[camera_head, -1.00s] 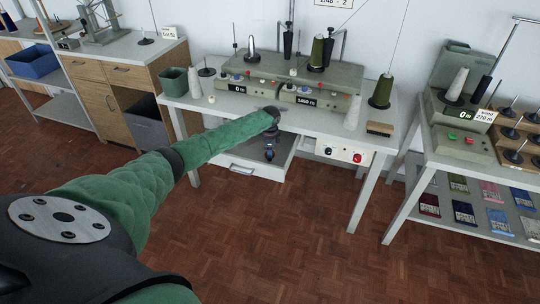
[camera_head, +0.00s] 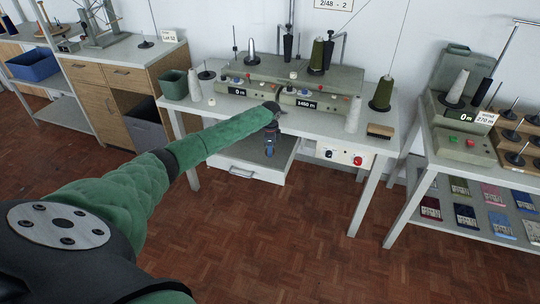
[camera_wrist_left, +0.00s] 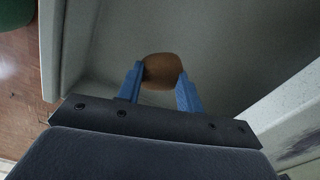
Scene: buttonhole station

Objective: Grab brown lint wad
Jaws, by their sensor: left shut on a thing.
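The brown lint wad (camera_wrist_left: 161,71) is a small rounded lump between the blue fingertips in the left wrist view. My left gripper (camera_wrist_left: 160,76) is shut on it, with a finger against each side. Below and around the wad is the grey inside of the open drawer (camera_wrist_left: 225,45). In the head view my left gripper (camera_head: 269,151) points down over the open drawer (camera_head: 245,167) under the table's front edge. The wad cannot be made out in the head view. My right gripper is out of view.
The winding table (camera_head: 222,112) carries cones, a green cup (camera_head: 174,84) and a brush (camera_head: 381,130). A control box (camera_head: 340,154) hangs under its front edge. Drawer walls stand close around the gripper. The parquet floor in front is clear.

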